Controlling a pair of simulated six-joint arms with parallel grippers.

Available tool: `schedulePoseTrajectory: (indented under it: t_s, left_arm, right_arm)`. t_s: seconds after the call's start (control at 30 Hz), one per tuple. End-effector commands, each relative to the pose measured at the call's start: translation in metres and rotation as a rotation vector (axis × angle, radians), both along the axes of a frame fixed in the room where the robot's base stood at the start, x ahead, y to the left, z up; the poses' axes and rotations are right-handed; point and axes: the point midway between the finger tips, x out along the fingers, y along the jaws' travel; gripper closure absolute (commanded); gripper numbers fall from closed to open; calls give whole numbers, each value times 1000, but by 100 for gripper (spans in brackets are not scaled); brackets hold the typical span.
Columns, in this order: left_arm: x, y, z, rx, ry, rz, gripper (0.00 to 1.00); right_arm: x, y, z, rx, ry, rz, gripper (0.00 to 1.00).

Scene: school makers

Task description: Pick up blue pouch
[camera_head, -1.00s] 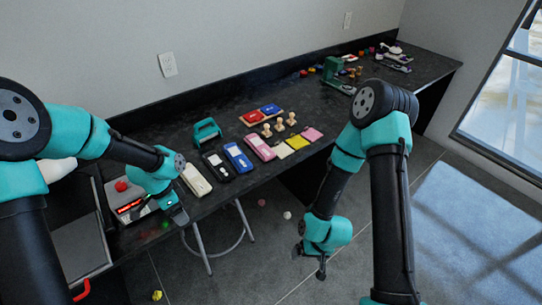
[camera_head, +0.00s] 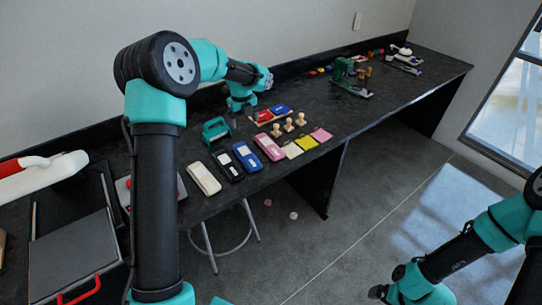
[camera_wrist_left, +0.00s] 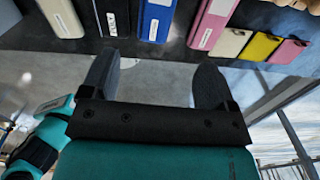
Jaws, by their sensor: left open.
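A blue pouch-like case (camera_head: 246,156) lies on the black counter in a row, between a black case (camera_head: 228,166) and a pink case (camera_head: 269,147). In the left wrist view the blue case (camera_wrist_left: 157,20) shows at the top edge, partly cut off. My left gripper (camera_wrist_left: 155,82) is open with nothing between its fingers, which appear apart from the case. In the head view the left gripper (camera_head: 234,118) is over the counter, behind the row. My right gripper (camera_head: 378,292) is low at the bottom right, over the floor; its jaws are unclear.
Beige, yellow and pink (camera_head: 321,135) flat pieces lie at the right. A teal tool (camera_head: 215,130), wooden stamps (camera_head: 288,125) and a red-and-blue tray (camera_head: 268,114) lie behind. The counter's front edge is close.

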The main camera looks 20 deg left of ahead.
Motion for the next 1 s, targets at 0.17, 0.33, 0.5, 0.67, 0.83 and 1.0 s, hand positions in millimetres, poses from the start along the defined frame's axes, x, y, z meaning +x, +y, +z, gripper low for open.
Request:
schedulePoseTrajectory:
  t_s: [0.17,0.33,0.5,0.67,0.83,1.0]
  left_arm:
    - [0,4,2,2,0,-12,19]
    - [0,3,1,2,-1,-12,19]
    - [0,3,-10,1,2,-11,19]
    - [-1,2,-34,2,2,-11,19]
    - [-1,3,-64,1,3,-11,19]
    - [0,2,-92,1,2,-11,19]
  right_arm:
    - [0,0,0,0,0,1,7]
    - [0,0,0,0,0,1,7]
    - [0,0,0,0,0,1,7]
    - [0,0,0,0,0,0,7]
    - [0,0,0,0,0,0,7]
    - [0,0,0,0,0,0,7]
